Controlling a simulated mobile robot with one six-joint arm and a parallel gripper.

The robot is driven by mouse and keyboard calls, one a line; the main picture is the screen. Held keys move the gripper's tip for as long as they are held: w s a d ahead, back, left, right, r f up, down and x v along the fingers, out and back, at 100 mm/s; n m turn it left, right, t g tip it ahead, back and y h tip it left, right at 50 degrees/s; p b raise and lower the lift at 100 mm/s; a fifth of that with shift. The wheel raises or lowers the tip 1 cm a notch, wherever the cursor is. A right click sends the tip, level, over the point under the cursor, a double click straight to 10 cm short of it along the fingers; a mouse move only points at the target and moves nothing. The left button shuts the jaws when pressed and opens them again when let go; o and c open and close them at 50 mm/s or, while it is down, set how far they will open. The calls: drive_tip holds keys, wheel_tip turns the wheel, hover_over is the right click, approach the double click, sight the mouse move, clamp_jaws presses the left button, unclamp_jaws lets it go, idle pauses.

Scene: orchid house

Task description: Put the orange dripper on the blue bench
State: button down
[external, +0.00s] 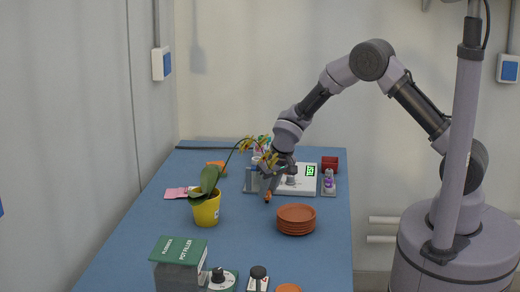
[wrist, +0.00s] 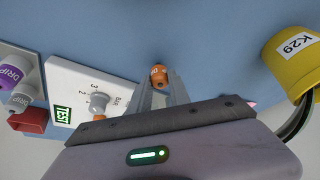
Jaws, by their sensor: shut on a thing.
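My gripper (external: 268,187) is over the middle of the blue bench (external: 155,232), between the orchid pot and the saucer stack. It is shut on the small orange dripper (external: 268,196), which points down from the fingertips. In the wrist view the orange dripper (wrist: 158,76) shows between the fingertips (wrist: 161,88), with the blue bench (wrist: 215,40) beyond it. I cannot tell whether the dripper touches the bench. The fingers hide part of it.
A yellow pot (external: 206,210) with an orchid is left of my gripper, terracotta saucers (external: 296,220) right. Behind are a white test unit (external: 300,187), a grey tray of drippers (external: 328,187) and a red box (external: 329,163). A green-topped box (external: 180,250) stands in front.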

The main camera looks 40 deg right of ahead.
drive_tip(key=shift+r, duration=0.1)
drive_tip(key=shift+f, duration=0.25)
drive_tip(key=c, duration=1.2)
unclamp_jaws()
drive_tip(key=shift+r, duration=0.1)
